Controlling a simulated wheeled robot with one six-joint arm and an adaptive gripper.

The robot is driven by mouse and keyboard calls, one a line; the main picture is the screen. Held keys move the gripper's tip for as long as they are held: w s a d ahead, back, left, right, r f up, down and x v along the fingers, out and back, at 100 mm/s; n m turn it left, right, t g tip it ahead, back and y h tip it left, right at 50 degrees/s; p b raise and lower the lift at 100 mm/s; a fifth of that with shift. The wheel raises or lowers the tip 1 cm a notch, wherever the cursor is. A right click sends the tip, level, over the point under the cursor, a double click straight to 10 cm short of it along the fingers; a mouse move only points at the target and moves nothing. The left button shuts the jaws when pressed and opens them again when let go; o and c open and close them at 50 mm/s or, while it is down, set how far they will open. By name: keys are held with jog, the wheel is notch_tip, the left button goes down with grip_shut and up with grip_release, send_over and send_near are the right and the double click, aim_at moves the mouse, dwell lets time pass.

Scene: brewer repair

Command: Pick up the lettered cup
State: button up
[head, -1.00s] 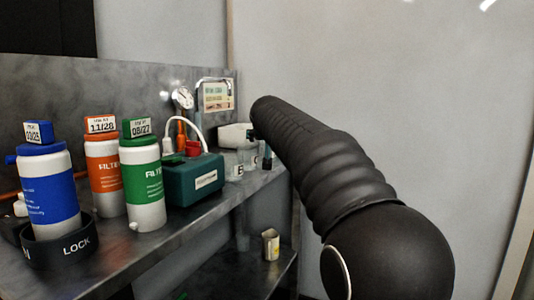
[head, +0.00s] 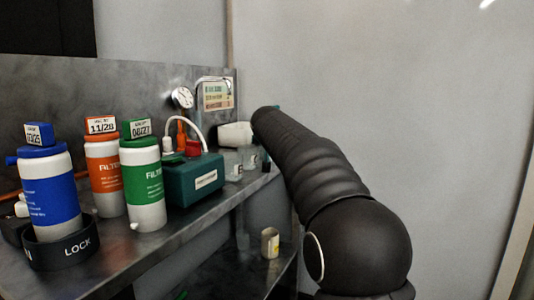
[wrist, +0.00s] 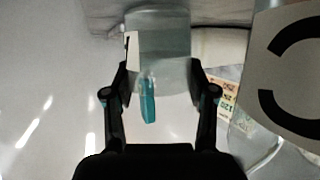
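In the wrist view a clear, greyish cup (wrist: 165,50) lies ahead between the fingertips of my gripper (wrist: 160,72). A white label edge with a dark mark shows on its left side; its letter is not readable here. A teal strip (wrist: 148,102) shows below it, between the fingers. My fingers stand on both sides of the cup, apart from each other; contact is not clear. In the head view small clear lettered cups (head: 236,170) stand at the shelf's far end, one label looking like E. My gripper is hidden behind my arm there.
A white surface with a large dark C-like mark (wrist: 290,85) is close at right in the wrist view. A white cylinder (head: 235,134) is above the cups. A green box (head: 194,180), bottles (head: 143,185), a gauge (head: 182,97) and a lower-shelf can (head: 270,243) are left of my arm.

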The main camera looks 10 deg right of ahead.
jog(key=c, duration=0.3)
jog(key=shift+r, duration=0.2)
jog(key=shift+c, duration=0.2)
jog(key=shift+r+p, duration=0.4)
jog(key=shift+r, duration=0.7)
jog(key=s+d+r+p, duration=0.2)
jog(key=s+d+r, duration=0.2)
jog(key=d+r, duration=0.4)
jog(key=shift+s+d+r, duration=0.15)
jog(key=shift+s+d, duration=0.25)
jog(key=shift+d, duration=0.85)
